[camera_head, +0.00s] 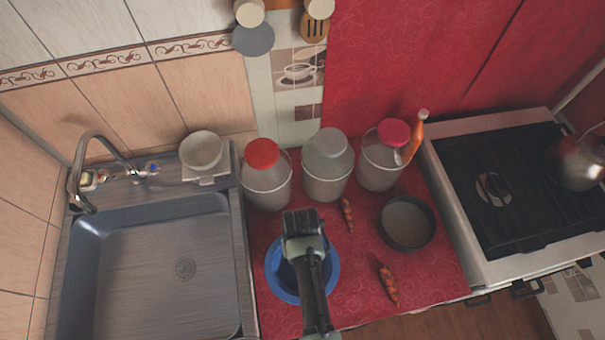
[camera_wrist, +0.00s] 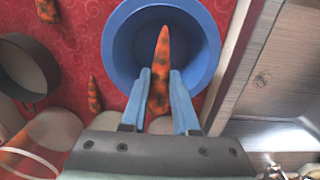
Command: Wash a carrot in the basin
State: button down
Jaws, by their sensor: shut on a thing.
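My gripper (camera_wrist: 160,98) is shut on a carrot (camera_wrist: 161,68), orange with dark dirt spots, seen in the wrist view with its tip pointing away from the jaws. The carrot is over a blue bowl (camera_wrist: 120,45); I cannot tell whether it touches the bowl. In the head view my gripper (camera_head: 304,250) is above the blue bowl (camera_head: 333,268) and hides the carrot. Two other spotted carrots lie on the red counter, one near the jars (camera_head: 347,215) and one nearer the front edge (camera_head: 388,284). The grey basin (camera_head: 150,275) is left of the bowl, with a tap (camera_head: 95,155) at its back.
Three lidded jars stand behind the bowl: red-lidded (camera_head: 265,185), grey-lidded (camera_head: 326,178) and pink-lidded (camera_head: 380,165). A dark pan (camera_head: 407,224) sits to the right. The stove (camera_head: 510,190) with a kettle (camera_head: 578,162) is farther right. The basin's interior looks empty.

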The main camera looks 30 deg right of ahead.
jog(key=shift+w, duration=0.45)
jog(key=shift+s+f+b, duration=0.25)
jog(key=shift+s+b, duration=0.1)
jog(key=shift+b, duration=0.05)
jog(key=shift+s+f+b, duration=0.1)
jog(key=shift+f+b, duration=0.15)
jog(key=shift+b, duration=0.05)
notch_tip(320, 180, down, 11)
jog(key=b, duration=1)
jog(key=shift+r+b, duration=0.1)
jog(key=shift+b, duration=0.2)
jog(key=shift+r, duration=0.15)
dwell(1.2)
notch_tip(320, 180, up, 11)
jog(key=p, duration=1.1)
